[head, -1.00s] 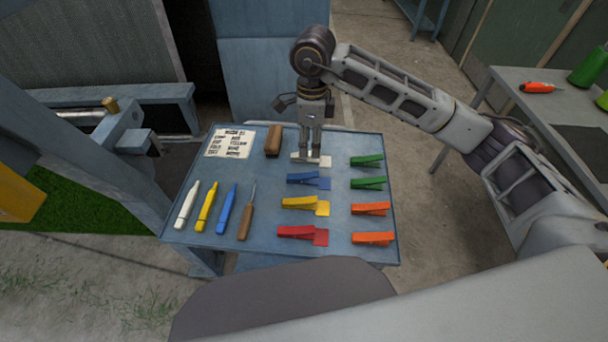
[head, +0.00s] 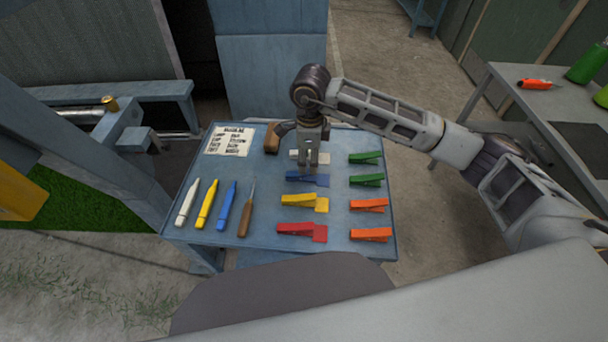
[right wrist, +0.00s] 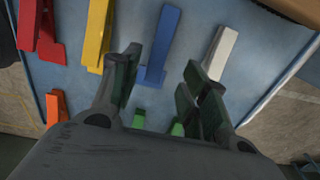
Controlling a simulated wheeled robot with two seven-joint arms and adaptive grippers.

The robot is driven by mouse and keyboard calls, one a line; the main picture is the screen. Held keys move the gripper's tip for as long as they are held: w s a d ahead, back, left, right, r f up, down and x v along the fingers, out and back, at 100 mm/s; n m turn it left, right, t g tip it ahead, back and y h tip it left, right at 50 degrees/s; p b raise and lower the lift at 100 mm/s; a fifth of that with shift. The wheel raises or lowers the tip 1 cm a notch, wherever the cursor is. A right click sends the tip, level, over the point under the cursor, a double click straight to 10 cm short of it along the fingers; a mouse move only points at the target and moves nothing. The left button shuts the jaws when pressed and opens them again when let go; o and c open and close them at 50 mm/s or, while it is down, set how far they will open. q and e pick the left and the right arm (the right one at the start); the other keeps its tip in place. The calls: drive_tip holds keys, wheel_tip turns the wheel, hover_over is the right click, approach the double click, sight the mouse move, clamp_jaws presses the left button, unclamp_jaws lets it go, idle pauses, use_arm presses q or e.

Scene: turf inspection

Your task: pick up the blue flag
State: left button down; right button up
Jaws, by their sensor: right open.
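The blue flag (head: 322,182) lies flat on the blue-grey table (head: 334,208), between the white flag (head: 296,156) and the yellow flag (head: 321,205). My right gripper (head: 308,170) points down over the blue flag, its fingers covering part of it. In the right wrist view the blue flag (right wrist: 163,42) runs up from between my open, empty fingers (right wrist: 162,66). A gap to the table cannot be judged. My left gripper is not in view.
A red flag (head: 320,233), green clips (head: 366,181) and orange clips (head: 370,235) lie around. Markers, including a blue one (head: 227,207), a brown-handled tool (head: 245,218), a brown block (head: 271,138) and a note (head: 230,141) are on the left and back.

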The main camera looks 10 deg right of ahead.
sight(308, 171)
drive_tip(key=shift+f, duration=0.45)
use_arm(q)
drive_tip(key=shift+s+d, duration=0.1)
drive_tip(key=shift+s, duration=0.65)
use_arm(e)
drive_tip(key=shift+f, duration=0.15)
drive_tip(key=shift+s+a+f, duration=0.1)
drive_tip(key=shift+s+f, duration=0.05)
drive_tip(key=shift+f, duration=0.4)
wheel_tip(308, 171, down, 3)
drive_tip(key=shift+a+r+p, duration=0.1)
drive_tip(key=shift+r+p, duration=0.05)
drive_tip(key=shift+p, duration=0.4)
drive_tip(key=shift+f, duration=0.5)
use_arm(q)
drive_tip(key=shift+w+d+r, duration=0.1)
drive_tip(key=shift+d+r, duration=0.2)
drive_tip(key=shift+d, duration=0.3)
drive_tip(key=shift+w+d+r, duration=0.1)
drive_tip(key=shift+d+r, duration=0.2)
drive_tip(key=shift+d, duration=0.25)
